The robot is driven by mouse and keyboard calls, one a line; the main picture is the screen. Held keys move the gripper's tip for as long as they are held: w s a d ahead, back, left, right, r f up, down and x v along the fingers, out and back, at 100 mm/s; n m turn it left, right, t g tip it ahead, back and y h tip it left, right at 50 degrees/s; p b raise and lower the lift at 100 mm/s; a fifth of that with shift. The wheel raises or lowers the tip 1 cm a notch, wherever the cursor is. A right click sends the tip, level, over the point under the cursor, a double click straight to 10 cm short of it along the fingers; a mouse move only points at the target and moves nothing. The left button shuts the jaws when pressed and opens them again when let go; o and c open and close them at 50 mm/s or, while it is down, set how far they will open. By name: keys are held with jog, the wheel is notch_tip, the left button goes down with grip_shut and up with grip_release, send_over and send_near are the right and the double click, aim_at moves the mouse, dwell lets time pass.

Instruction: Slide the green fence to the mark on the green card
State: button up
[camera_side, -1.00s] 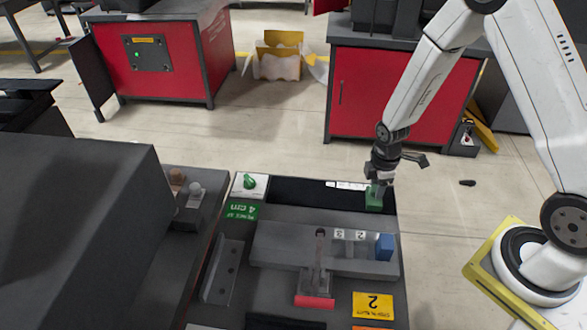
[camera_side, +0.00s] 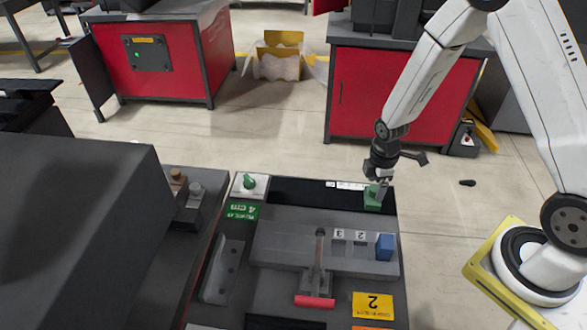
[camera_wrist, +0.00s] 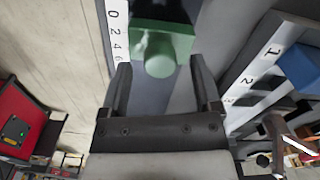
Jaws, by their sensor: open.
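The green fence (camera_side: 372,201) sits at the right end of the dark channel along the far side of the panel. In the wrist view the fence (camera_wrist: 165,40) is a green block with a rounded post towards me. My gripper (camera_side: 377,187) is over the fence in the side view. In the wrist view my gripper (camera_wrist: 162,72) is open, with the post between its fingertips and gaps visible on both sides. The green card (camera_side: 243,211) reads "4 cm" at the panel's far left; its smaller print is unclear. A white scale (camera_wrist: 117,35) numbered 0, 2, 4, 6 runs beside the fence.
A green knob (camera_side: 250,181) stands on a white plate at the channel's left end. A blue block (camera_side: 384,247) sits on a grey numbered step. A red-handled lever (camera_side: 314,301) and yellow card (camera_side: 373,306) are nearer. The channel left of the fence looks clear.

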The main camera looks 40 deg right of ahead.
aim_at(376, 188)
jog(key=shift+r, duration=3.6)
jog(key=shift+s+a+r+m, duration=0.15)
jog(key=shift+a+r+m, duration=0.05)
jog(key=shift+r+m, duration=0.1)
jog(key=s+a+r+m+t, duration=0.2)
jog(key=s+a+r+m, duration=0.3)
jog(key=m, duration=0.6)
jog(key=shift+s+r+t, duration=0.3)
jog(key=shift+s+r, duration=0.75)
jog(key=shift+r, duration=0.45)
